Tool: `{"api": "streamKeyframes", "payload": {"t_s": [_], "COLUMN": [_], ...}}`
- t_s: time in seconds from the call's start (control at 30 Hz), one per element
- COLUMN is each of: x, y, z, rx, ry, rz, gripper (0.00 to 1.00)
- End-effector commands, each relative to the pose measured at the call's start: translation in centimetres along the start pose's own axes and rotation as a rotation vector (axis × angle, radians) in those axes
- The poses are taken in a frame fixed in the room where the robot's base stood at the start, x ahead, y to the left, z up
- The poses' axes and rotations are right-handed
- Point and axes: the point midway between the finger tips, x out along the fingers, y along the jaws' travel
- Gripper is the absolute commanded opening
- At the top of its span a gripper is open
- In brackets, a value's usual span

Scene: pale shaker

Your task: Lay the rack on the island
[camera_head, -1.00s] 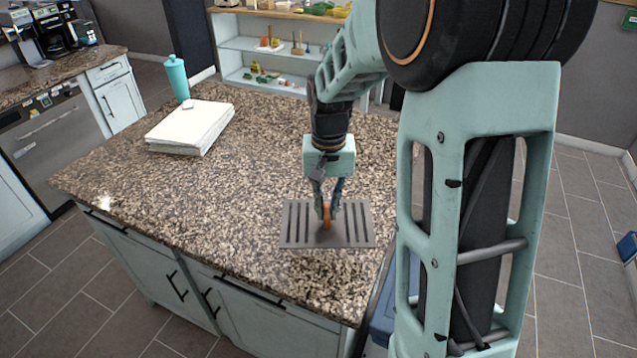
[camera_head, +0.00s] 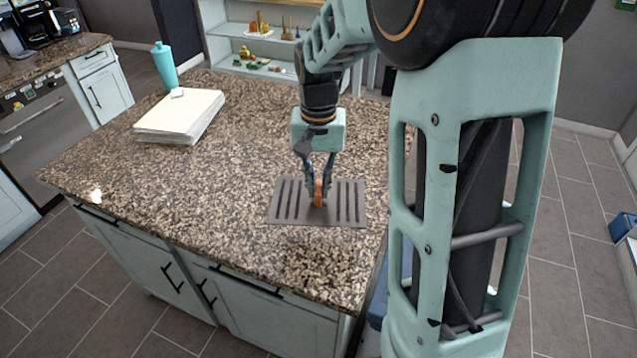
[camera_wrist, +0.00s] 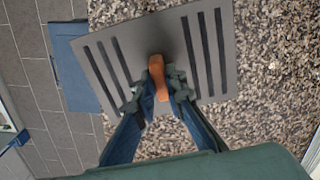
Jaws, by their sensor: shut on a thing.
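The rack is a flat grey slotted plate (camera_head: 345,205) with an orange-brown upright handle at its middle. My gripper (camera_head: 318,195) is shut on that handle from above. The plate is level over the near right part of the speckled granite island (camera_head: 230,215); a dark patch on the stone in front of it may be its shadow, and I cannot tell whether it touches the top. In the wrist view the slotted plate (camera_wrist: 205,50) fills the upper middle, with the handle (camera_wrist: 157,78) between my fingertips (camera_wrist: 157,92). Part of the plate lies behind my fingers.
A stack of white sheets or books (camera_head: 180,118) with a small white item on it lies at the island's far left. A teal bottle (camera_head: 164,66) stands behind it. The island's middle is clear. A blue object (camera_wrist: 72,65) is below the island's edge.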

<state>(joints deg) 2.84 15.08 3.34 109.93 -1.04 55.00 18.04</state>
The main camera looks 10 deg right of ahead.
Motion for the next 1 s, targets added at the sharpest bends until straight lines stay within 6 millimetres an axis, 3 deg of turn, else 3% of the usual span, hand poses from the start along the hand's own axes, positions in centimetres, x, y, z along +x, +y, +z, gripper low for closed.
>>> {"api": "streamKeyframes", "payload": {"t_s": [1.0], "x": [10.4], "y": [0.0], "z": [0.0], "rx": [0.0], "ry": [0.0], "rz": [0.0], "gripper": [0.0]}}
